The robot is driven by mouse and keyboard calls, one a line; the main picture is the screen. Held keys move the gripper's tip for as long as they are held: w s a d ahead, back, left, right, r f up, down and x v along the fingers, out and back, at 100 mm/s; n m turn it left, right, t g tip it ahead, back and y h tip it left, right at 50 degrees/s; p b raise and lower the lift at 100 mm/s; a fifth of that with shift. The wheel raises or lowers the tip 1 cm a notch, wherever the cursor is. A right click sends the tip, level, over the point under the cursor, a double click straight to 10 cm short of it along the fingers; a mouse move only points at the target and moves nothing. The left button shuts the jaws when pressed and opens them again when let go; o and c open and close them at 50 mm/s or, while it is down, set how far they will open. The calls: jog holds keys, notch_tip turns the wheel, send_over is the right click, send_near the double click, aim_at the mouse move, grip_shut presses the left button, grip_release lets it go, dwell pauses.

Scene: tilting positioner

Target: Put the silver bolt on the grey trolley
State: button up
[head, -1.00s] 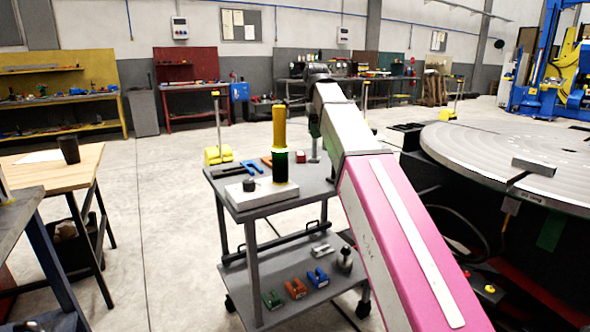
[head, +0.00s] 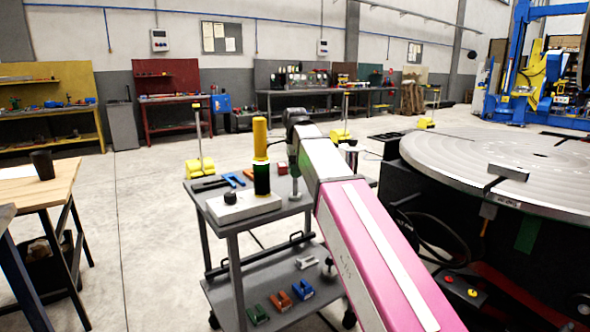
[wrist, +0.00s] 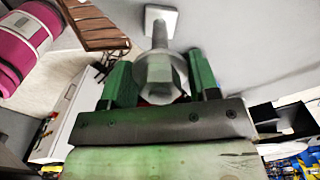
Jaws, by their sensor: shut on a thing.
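The silver bolt (wrist: 160,70) is between the green fingers of my gripper (wrist: 163,85) in the wrist view, hex head towards the camera. Its shank runs away to a square plate. In the head view the bolt (head: 295,187) hangs upright under my gripper (head: 293,160), over the right part of the grey trolley's (head: 291,207) top. Its lower end looks at or very close to the top; I cannot tell if it touches. My gripper is shut on the bolt, partly hidden by my arm.
A pale block (head: 238,208) with a black knob and a yellow-and-black cylinder (head: 261,155) stand left of the bolt. Blue and dark tools lie behind. The lower shelf (head: 240,290) holds several small coloured parts. A large round turntable (head: 480,170) is at the right.

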jog(key=o, duration=1.3)
notch_tip(320, 180, up, 12)
jog(key=shift+r, duration=0.1)
